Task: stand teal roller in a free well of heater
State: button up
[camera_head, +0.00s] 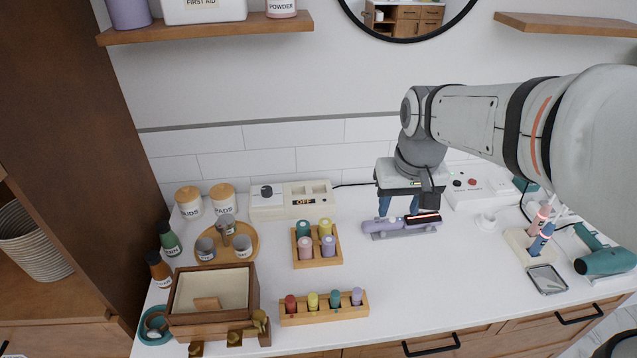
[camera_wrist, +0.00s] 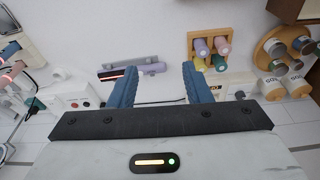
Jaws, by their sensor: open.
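A teal roller (camera_head: 303,228) stands in the square wooden rack (camera_head: 319,263) with yellow, pink and lavender ones; it also shows in the wrist view (camera_wrist: 219,62). Another teal piece (camera_head: 335,298) stands in the long front rack. The heater seems to be the cream box (camera_head: 280,208) at the back, marked OFF, with a dark knob and square wells at its right; the wells look empty. My gripper (camera_head: 400,209) is open, pointing down over a lavender hair straightener (camera_head: 402,226), to the right of the rack and heater. Nothing is visibly held.
A wooden box (camera_head: 212,313) and a round tray (camera_head: 240,236) with small cups stand at the left. A white box with buttons (camera_head: 480,190), a stand with styling tools (camera_head: 519,239) and a teal hair dryer (camera_head: 603,262) are at the right. The middle front counter is clear.

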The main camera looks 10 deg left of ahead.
jog(key=w+a+f+n+g+b, duration=0.1)
jog(key=w+a+f+n+b, duration=0.1)
jog(key=w+a+f, duration=0.55)
jog(key=n+g, duration=0.1)
jog(key=n, duration=0.1)
send_over(303, 225)
notch_tip(303, 225, down, 9)
jog(key=shift+w+a+f+b, duration=0.15)
jog(key=shift+b, duration=0.3)
notch_tip(303, 225, down, 8)
jog(key=shift+r+p, duration=0.15)
jog(key=shift+p, duration=0.75)
jog(key=c, duration=0.7)
